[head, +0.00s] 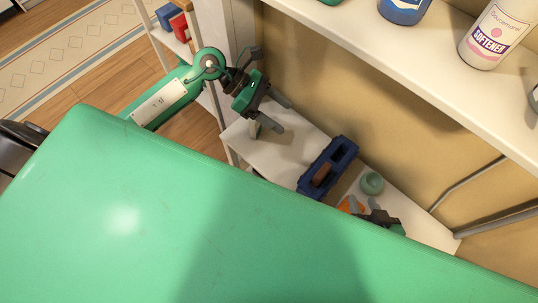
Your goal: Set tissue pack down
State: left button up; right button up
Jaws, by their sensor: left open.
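My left gripper (283,115) is open above the left part of the lower white shelf (292,150). Its two grey fingers stand apart with nothing between them. A small beige block-like item (254,130) shows just below the gripper's wrist. I cannot tell whether it is the tissue pack, and no other thing in view is clearly a tissue pack. My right gripper (368,207) is at the right part of the same shelf, beside an orange item (347,206). It is partly hidden behind the large green surface, and its jaw state is unclear.
A dark blue caddy (343,150) with something brown inside stands mid-shelf. A pale green round item (371,183) is right of it. The upper shelf (330,32) overhangs behind, with a softener bottle (490,35) and a blue container (403,9). Bare shelf lies left of the caddy.

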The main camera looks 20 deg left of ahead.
pick_arm(q)
jog(key=s+d+r+n+t+h, duration=0.2)
jog(key=d+r+n+t+h, duration=0.6)
jog(key=n, duration=0.6)
jog(key=w+a+n+t+y, duration=0.1)
jog(key=a+n+t+y, duration=0.3)
jog(key=n, duration=0.5)
jog(key=w+a+n+t+y, duration=0.1)
jog(key=a+n+t+y, duration=0.1)
jog(key=n+t+y, duration=0.6)
jog(key=s+d+f+n+g+y, duration=0.1)
jog(key=s+f+n+g+y, duration=0.2)
jog(key=s+f+n+g, duration=0.7)
notch_tip(320, 180, down, 6)
jog(key=s+n, duration=0.1)
jog(key=n, duration=0.6)
jog(key=shift+d+r, duration=0.2)
jog(key=shift+d, duration=0.05)
